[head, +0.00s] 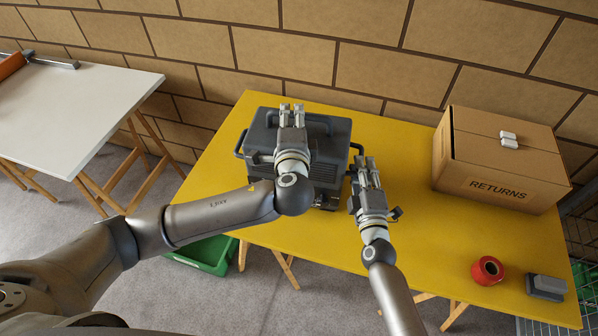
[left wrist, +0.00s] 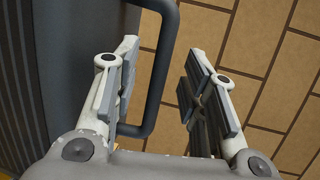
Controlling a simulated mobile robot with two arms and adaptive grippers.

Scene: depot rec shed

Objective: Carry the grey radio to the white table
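The grey radio (head: 262,135) is a boxy dark case with side handles, standing on the yellow table. My left gripper (head: 291,112) is over the radio's top in the head view and hides part of it. In the left wrist view its fingers (left wrist: 160,85) are apart, with a dark handle (left wrist: 166,55) showing between them and the radio's side (left wrist: 88,60) at left. I see no grip on the handle. My right gripper (head: 365,167) is beside the radio's right handle, its fingers slightly apart; contact is unclear. The white table (head: 75,105) stands at the left.
The yellow table (head: 430,235) also holds a cardboard RETURNS box (head: 500,165), a red roll (head: 487,270) and a small grey block (head: 546,287). A green crate (head: 207,257) is on the floor. An orange item (head: 12,66) lies on the white table's far left. A gap separates the tables.

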